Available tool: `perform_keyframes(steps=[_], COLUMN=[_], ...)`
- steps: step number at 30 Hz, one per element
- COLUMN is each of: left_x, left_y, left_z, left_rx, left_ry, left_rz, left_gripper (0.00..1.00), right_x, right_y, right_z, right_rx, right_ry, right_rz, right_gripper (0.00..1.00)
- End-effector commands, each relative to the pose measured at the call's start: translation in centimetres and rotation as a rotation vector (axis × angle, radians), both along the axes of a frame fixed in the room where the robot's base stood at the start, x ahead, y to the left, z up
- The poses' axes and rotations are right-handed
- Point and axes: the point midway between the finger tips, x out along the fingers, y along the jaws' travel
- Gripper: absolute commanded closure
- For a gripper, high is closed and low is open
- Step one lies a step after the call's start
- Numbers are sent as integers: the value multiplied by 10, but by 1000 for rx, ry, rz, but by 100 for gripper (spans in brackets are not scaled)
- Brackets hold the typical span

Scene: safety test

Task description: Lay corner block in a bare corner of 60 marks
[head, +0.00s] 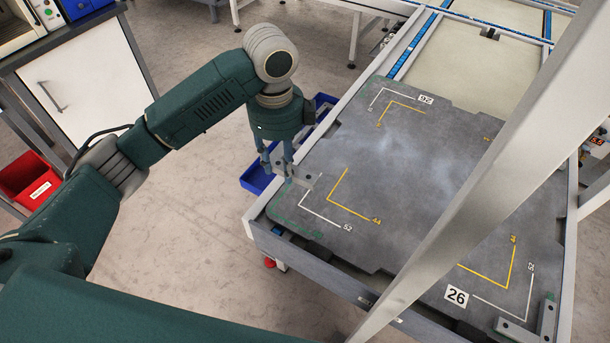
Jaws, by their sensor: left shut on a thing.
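My left gripper (283,170) points down over the left corner of a grey plate (400,185). It is shut on a small grey corner block (304,181), partly hidden by the fingers. I cannot tell whether the block touches the plate. Green marks (290,222) run along the plate's left corner, outside the white 52 (318,214) and yellow 44 (345,202) corner lines; the green number is too small to read. Another grey corner block (520,332) lies at the lower right corner, by a green mark. My right gripper is not in view.
A pale diagonal post (490,170) crosses in front of the plate and hides part of it. A blue bin (258,180) is beside the conveyor behind my left gripper. A red bin (33,180) stands at far left. The plate's middle is clear.

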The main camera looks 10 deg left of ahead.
Motion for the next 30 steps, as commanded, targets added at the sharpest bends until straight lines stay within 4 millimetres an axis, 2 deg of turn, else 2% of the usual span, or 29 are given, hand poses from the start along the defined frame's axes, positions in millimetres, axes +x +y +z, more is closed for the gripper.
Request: perform_keyframes(steps=[2,5,18,21,30], left_x=[0,-1,-1,-1,-1], left_y=[2,2,2,1,2], left_z=[-3,-22,-132,-146,-171], left_rx=[1,2,2,1,3], left_ry=[4,6,3,2,2], left_rz=[-20,-28,-26,-27,-26], left_gripper=[100,100,100,100,100], right_x=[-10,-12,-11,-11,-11], right_y=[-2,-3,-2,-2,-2], right_z=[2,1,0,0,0], right_rx=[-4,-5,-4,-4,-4], right_ry=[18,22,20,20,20], right_rz=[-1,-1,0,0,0], right_gripper=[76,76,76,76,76])
